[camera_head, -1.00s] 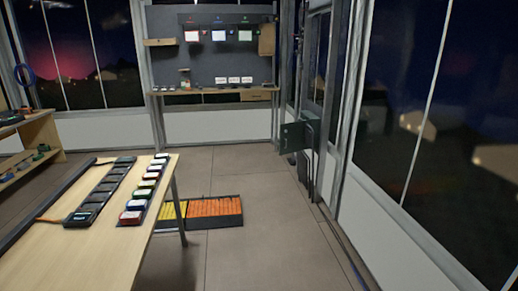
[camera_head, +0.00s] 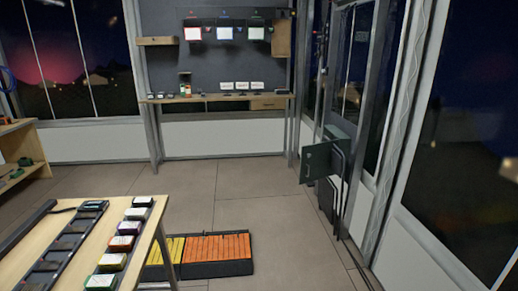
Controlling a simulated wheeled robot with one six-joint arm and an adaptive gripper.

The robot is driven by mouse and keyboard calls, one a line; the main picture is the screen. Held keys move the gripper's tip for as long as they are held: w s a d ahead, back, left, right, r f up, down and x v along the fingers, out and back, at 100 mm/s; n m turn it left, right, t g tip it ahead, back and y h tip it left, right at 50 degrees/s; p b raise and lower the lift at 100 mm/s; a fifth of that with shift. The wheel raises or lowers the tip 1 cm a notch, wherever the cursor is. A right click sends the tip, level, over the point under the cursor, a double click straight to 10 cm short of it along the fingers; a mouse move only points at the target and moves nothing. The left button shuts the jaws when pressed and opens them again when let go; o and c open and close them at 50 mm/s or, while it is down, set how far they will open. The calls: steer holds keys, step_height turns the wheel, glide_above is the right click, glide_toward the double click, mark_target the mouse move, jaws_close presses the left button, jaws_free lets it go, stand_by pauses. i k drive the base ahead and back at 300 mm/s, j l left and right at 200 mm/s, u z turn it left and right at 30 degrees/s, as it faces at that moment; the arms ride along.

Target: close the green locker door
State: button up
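A small grey-green locker (camera_head: 340,135) is fixed low on the right-hand wall beside the window posts. Its green door (camera_head: 316,163) stands open, swung out to the left into the room, with its flat face towards me. A small dark mark, perhaps a handle or latch, shows on the door's face. The inside of the locker is mostly hidden behind the door. My gripper is not in view, and nothing of my arm shows near the locker.
A wooden table (camera_head: 60,215) with black trays and several coloured packs stands at the front left. A low crate (camera_head: 215,272) with orange and yellow contents lies on the floor beside it. A workbench (camera_head: 215,97) runs along the back wall. Floor (camera_head: 285,230) towards the locker is clear.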

mark_target(318, 167)
steer(key=i+z, duration=0.1)
steer(key=i, duration=0.5)
steer(key=i+j+z, duration=0.1)
steer(key=i, duration=0.5)
steer(key=i+j+z, duration=0.1)
steer(key=i, duration=0.45)
steer(key=i+l, duration=0.1)
steer(key=i, duration=0.35)
steer(key=i+l+z, duration=0.1)
steer(key=i, duration=0.35)
steer(key=i+j+z, duration=0.1)
steer(key=i+j, duration=0.65)
steer(key=j, duration=0.1)
